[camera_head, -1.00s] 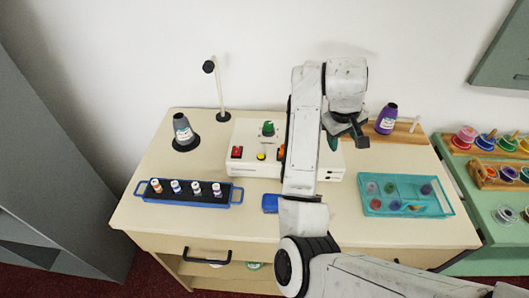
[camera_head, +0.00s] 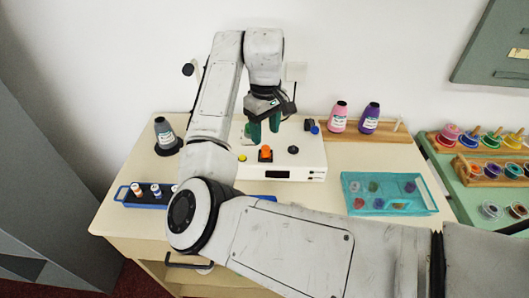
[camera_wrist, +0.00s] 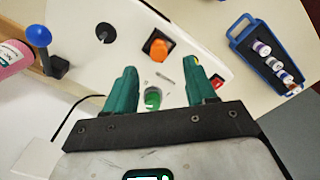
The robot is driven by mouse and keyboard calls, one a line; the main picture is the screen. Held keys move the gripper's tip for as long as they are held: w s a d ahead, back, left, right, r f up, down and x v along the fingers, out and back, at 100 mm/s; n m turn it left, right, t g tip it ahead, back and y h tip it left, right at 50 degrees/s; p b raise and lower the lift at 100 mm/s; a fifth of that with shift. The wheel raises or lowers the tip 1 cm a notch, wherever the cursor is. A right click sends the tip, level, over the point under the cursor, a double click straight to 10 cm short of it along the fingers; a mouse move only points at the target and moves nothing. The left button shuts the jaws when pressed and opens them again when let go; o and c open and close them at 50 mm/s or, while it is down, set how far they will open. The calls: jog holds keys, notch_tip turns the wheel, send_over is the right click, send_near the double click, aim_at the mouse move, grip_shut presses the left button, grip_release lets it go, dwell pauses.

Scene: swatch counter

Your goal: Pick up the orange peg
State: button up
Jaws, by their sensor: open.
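An orange piece (camera_head: 265,152) sits on a small black base on top of the white box (camera_head: 312,160). It also shows in the wrist view (camera_wrist: 158,47), where it looks blocky; I cannot tell if it is a peg or a control of the box. My gripper (camera_head: 264,128) points down over the box, behind the orange piece. In the wrist view my gripper (camera_wrist: 160,68) has its two green fingers wide apart with nothing held. A green knob (camera_wrist: 153,97) shows between the fingers, below them. The orange piece lies beyond the fingertips.
A blue rack (camera_wrist: 262,58) with small spools stands left. A grey cone spool (camera_head: 163,132) is behind it. Pink (camera_head: 338,117) and purple (camera_head: 370,118) bottles stand on a wooden board. A teal compartment tray (camera_head: 430,207) lies right. A blue-topped lever (camera_wrist: 38,36) rises from the box.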

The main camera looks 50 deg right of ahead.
aim_at(266, 147)
jog(key=shift+w+d+f+p, duration=0.1)
jog(key=shift+f+p, duration=0.45)
jog(key=shift+f, duration=2.6)
jog(key=shift+c, duration=0.3)
grip_shut()
